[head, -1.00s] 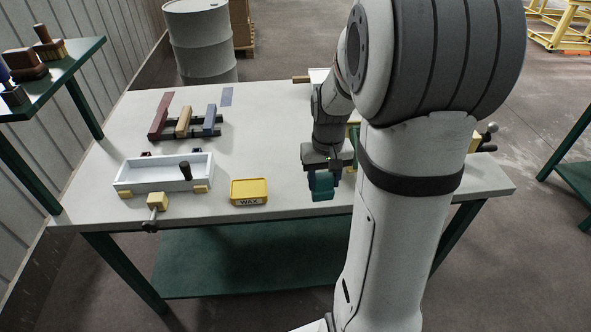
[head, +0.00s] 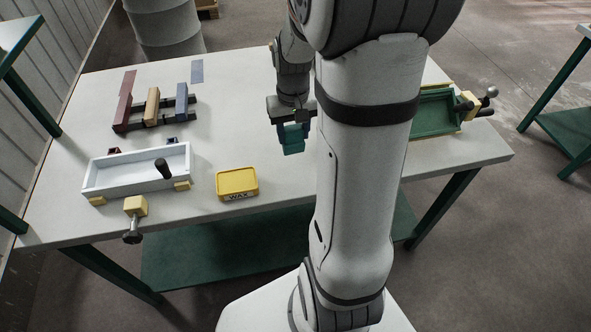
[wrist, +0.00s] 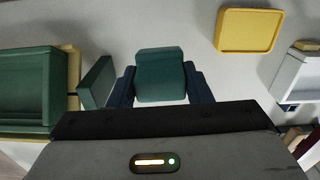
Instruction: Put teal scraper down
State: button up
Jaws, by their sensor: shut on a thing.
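The teal scraper (head: 293,145) is a small blocky teal piece held below my gripper (head: 291,126) in the head view. It hangs above the pale table (head: 240,130), right of the yellow wax tin. In the wrist view the scraper (wrist: 160,76) sits between the two dark blue fingers of my gripper (wrist: 160,86), which is shut on it. From these views I cannot tell how high its lower edge is above the table. My arm hides part of the table to the right.
The yellow wax tin (head: 237,182) and a white mould box (head: 137,170) with a clamp stand at left. Coloured bars (head: 153,106) lie on a rack behind them. A green mould box (head: 435,115) is at right. Bare table lies between the tin and my arm.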

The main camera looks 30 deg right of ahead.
notch_tip(320, 180, down, 9)
jog(key=shift+s+f+p, duration=0.1)
jog(key=shift+f+p, duration=0.1)
jog(key=shift+p, duration=0.3)
jog(key=shift+f, duration=0.25)
jog(key=o, duration=0.9)
jog(key=shift+r, duration=0.1)
